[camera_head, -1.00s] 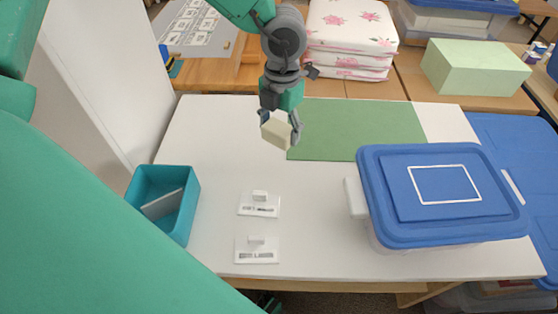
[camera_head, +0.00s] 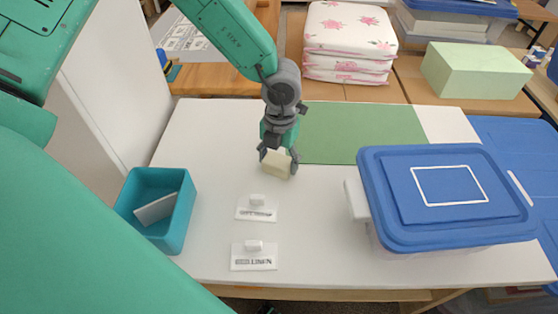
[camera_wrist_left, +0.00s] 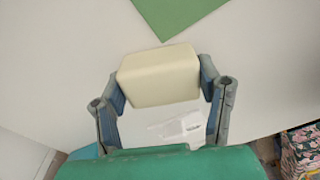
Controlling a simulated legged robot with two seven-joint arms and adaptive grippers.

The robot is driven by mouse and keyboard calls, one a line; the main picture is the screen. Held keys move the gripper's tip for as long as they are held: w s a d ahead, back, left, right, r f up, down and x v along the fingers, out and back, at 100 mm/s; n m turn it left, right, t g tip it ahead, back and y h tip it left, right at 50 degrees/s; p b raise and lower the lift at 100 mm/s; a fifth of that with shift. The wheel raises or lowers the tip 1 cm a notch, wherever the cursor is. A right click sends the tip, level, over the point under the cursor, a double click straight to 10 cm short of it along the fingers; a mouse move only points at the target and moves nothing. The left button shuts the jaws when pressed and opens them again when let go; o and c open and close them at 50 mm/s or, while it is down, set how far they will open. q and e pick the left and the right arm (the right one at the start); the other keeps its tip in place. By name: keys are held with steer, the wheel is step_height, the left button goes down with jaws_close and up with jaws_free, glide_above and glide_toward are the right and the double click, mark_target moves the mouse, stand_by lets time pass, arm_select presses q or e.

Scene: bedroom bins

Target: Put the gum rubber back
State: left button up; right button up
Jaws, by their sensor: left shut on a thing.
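The gum rubber (camera_head: 277,164) is a cream block in the grip of my left gripper (camera_head: 278,168). In the head view it is held over the white table, near the left front corner of the green mat. In the left wrist view the cream block (camera_wrist_left: 160,76) sits between both fingers of the left gripper (camera_wrist_left: 162,88). A teal bin (camera_head: 184,215) stands at the table's left side with a flat grey-white piece leaning inside it. Whether the block touches the table is hard to tell. My right gripper does not show.
Two white label plates with small knobs, one (camera_head: 256,214) behind the other (camera_head: 254,262), lie right of the bin. A blue-lidded box (camera_head: 400,215) stands at the right. The green mat (camera_head: 350,132) is bare. White table (camera_head: 310,235) is clear between plates and box.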

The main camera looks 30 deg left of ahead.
mark_target(279, 157)
arm_select(q)
steer(key=shift+r, duration=0.1)
steer(key=o, duration=1.1)
steer(key=shift+a, duration=0.1)
steer(key=r+p, duration=0.1)
steer(key=r, duration=0.7)
steer(key=r+p, duration=0.1)
steer(key=r, duration=0.3)
steer(key=shift+w+p, duration=0.3)
steer(key=shift+w, duration=0.05)
